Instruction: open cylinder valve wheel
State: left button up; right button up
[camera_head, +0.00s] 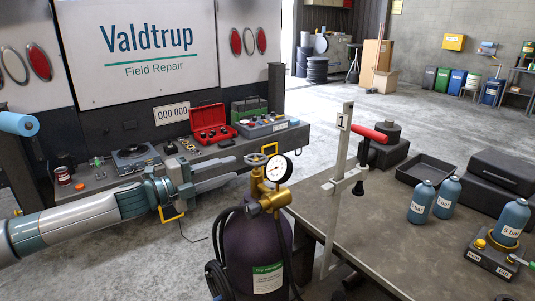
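My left gripper (236,169) reaches in from the left at about the wheel's height in the picture. Its two long grey fingers are spread, with nothing between them. The fingertips end just left of the wheel and appear apart from it; the exact depth gap is hard to tell. My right gripper does not show.
Blue bottles (422,201) and a black tray (427,173) sit on the bench. A red case (210,121) lies on the truck bed behind my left arm.

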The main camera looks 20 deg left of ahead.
aim_at(267, 156)
pick_arm(q)
jog(key=p+x, duration=0.4)
jog(key=x, duration=0.8)
jog(key=shift+w+d+r, duration=0.1)
jog(key=shift+w+d, duration=0.05)
jog(key=shift+w, duration=0.05)
jog(key=shift+w+d+p, duration=0.3)
jog(key=shift+w+d, duration=0.05)
jog(key=shift+w, duration=0.15)
grip_shut()
